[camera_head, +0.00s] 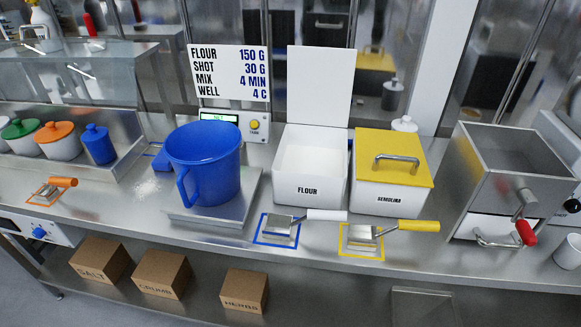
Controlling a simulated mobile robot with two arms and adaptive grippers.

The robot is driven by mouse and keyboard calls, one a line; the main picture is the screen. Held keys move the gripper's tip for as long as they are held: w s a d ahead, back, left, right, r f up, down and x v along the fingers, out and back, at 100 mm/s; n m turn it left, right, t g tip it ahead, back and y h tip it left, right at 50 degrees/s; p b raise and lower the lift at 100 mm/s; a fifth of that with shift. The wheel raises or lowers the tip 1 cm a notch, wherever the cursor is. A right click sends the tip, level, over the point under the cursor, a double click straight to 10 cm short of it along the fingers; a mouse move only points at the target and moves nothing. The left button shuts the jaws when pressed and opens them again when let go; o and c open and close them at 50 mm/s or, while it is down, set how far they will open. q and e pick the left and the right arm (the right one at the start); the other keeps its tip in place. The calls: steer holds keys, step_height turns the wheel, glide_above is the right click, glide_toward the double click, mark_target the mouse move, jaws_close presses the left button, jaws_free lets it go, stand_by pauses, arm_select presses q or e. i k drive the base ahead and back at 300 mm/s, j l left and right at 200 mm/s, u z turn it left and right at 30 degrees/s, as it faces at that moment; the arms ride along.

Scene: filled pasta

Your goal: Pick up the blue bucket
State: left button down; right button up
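The blue bucket (210,168) is a large blue vessel with a handle on its left front side. It stands upright on the flat steel plate of a scale (240,207), left of the middle of the counter. Its mouth faces up and slightly toward me; the bottom inside is not clearly visible. Neither of my grippers shows in the head view.
Behind the bucket are the scale display (222,120) and a recipe sign (228,72). To its right stand an open white flour bin (310,188) and a yellow-lidded semolina bin (390,187). Scoops (282,224) lie in front. Lidded pots (60,142) stand left.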

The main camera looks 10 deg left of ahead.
mark_target(205, 155)
steer(key=l+u, duration=0.1)
steer(key=u, duration=0.3)
steer(key=l+u, duration=0.15)
steer(key=u, duration=0.25)
steer(key=l+u, duration=0.15)
steer(key=u, duration=0.25)
